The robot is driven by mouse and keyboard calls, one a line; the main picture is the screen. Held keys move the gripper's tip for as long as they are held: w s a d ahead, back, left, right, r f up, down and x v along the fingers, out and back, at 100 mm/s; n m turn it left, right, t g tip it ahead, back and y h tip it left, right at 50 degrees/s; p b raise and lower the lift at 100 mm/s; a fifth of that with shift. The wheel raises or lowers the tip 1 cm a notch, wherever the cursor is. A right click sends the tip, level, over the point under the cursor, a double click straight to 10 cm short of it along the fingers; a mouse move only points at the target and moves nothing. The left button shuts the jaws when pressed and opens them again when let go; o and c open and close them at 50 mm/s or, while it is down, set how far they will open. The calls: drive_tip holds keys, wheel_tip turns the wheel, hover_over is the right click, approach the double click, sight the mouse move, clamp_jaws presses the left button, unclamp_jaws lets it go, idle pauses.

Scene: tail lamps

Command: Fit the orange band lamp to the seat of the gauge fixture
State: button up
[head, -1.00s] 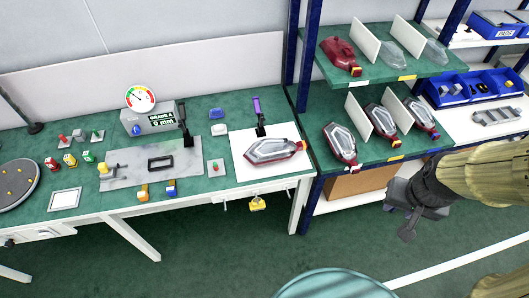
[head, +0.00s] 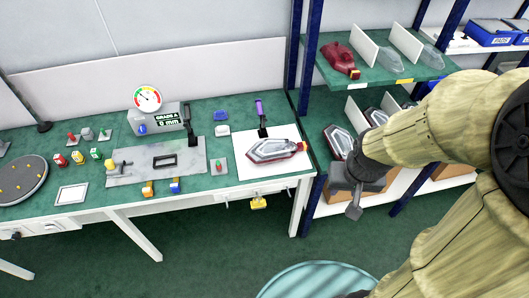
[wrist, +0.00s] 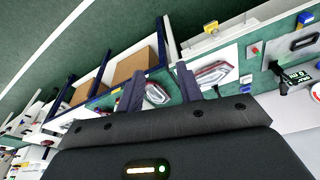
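A clear-and-red lamp (head: 275,150) lies on a white sheet on the green bench; it also shows in the wrist view (wrist: 213,73). More lamps stand on the lower rack shelf, one (head: 338,141) left of my arm and others partly hidden behind it. I cannot tell which lamp has the orange band. The gauge fixture seems to be the grey box with a round dial (head: 148,97) behind a grey plate (head: 130,173) with a black frame (head: 164,162). My gripper (head: 354,210) hangs in front of the rack. In the wrist view its fingers (wrist: 160,88) are apart and empty.
A blue rack post (head: 296,70) stands between bench and shelves. White dividers (head: 364,48) separate the shelf places. A red lamp (head: 338,59) sits on the upper shelf. Small coloured blocks and a round turntable (head: 20,180) occupy the bench's left.

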drive_tip(key=o, duration=0.5)
drive_tip(key=shift+w+f, duration=0.1)
drive_tip(key=shift+f, duration=0.1)
drive_tip(key=o, duration=0.9)
drive_tip(key=w+a+f+n+t+b, duration=0.1)
drive_tip(key=w+f+b, duration=0.3)
drive_tip(key=f, duration=0.1)
drive_tip(key=shift+w+a+f+t, duration=0.2)
drive_tip(key=shift+f+t, duration=0.1)
drive_tip(key=shift+t, duration=0.1)
drive_tip(key=w+a+f+t+y+b, duration=0.1)
drive_tip(key=w+a+f+t+b, duration=0.3)
drive_tip(key=f+b, duration=0.3)
drive_tip(key=w+a+f+n+t+y+b, duration=0.1)
drive_tip(key=w+a+f+t+y+b, duration=0.1)
drive_tip(key=w+a+f+t+b, duration=0.2)
drive_tip(key=w+a+f+n+t+y+b, duration=0.1)
drive_tip(key=w+a+f+t+y+b, duration=0.1)
drive_tip(key=w+a+f+t+b, duration=0.2)
drive_tip(key=w+f+b, duration=0.3)
drive_tip(key=f+b, duration=0.4)
drive_tip(key=shift+w+a+t, duration=0.25)
drive_tip(key=shift+a+t, duration=0.05)
drive_tip(key=shift+t, duration=0.1)
